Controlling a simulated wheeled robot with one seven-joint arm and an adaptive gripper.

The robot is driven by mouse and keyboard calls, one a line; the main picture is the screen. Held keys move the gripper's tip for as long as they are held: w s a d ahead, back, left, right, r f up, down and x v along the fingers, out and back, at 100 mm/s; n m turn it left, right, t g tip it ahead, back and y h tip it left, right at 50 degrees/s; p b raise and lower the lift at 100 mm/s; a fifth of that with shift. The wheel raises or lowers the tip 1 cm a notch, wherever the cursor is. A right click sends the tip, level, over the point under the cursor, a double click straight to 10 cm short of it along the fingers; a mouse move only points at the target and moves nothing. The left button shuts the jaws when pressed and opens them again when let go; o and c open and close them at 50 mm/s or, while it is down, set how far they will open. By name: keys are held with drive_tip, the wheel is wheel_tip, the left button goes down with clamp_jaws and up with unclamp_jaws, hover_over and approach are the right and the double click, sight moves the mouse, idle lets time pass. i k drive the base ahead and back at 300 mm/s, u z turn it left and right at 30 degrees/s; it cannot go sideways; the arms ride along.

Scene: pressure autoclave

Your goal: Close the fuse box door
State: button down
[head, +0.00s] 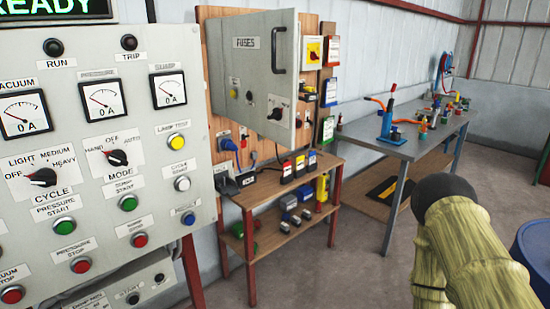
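The grey fuse box door (251,75) is labelled FUSES and has a dark bar handle (279,50) near its right edge. It has small knobs and a black rotary switch on its face. The door stands open, angled out from the wooden backboard (327,60), with its right edge nearer to me than its left. The inside of the fuse box is hidden behind it. My gripper's fingers do not show in the head view.
A grey control panel (90,215) with gauges and buttons fills the left. Below the door is a wooden shelf table (262,188) holding electrical parts. A grey workbench (410,148) stands to the right, and a blue drum (535,250) is at the right edge. Floor between is clear.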

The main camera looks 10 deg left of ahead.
sight(260, 63)
drive_tip(key=u, duration=1.05)
drive_tip(key=k, duration=1.35)
drive_tip(key=z, duration=0.6)
drive_tip(key=i, duration=1.65)
drive_tip(key=u, duration=0.05)
